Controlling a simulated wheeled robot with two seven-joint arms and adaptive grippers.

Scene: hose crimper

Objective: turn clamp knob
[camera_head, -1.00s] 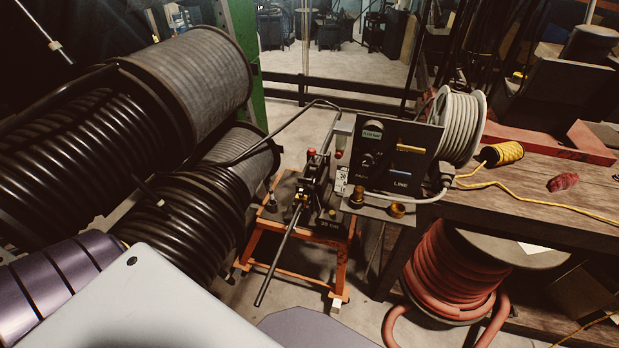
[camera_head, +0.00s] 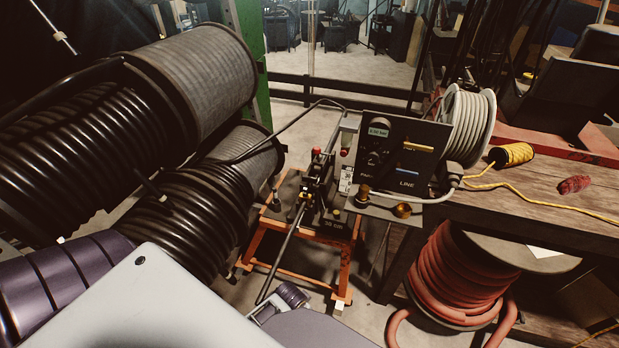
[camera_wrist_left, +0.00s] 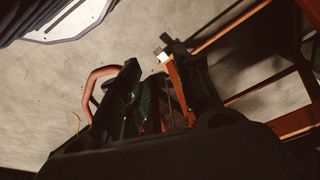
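The hose crimper (camera_head: 318,192) stands on an orange frame (camera_head: 344,270), with a long lever (camera_head: 279,260) slanting down toward me. A red-topped post (camera_head: 316,152) rises at its back. A small upright knob (camera_head: 276,200) is at the left of its base. I cannot tell which part is the clamp knob. In the left wrist view my left gripper (camera_wrist_left: 156,72) has its two dark fingers apart, with floor and an orange frame leg (camera_wrist_left: 178,82) showing beyond them. Nothing is seen held.
A black panel (camera_head: 402,152) with a display and yellow and blue levers stands beside the crimper. Large black hose reels (camera_head: 90,150) crowd the left. A wooden bench (camera_head: 540,205) is at the right, with a red hose coil (camera_head: 452,282) below it.

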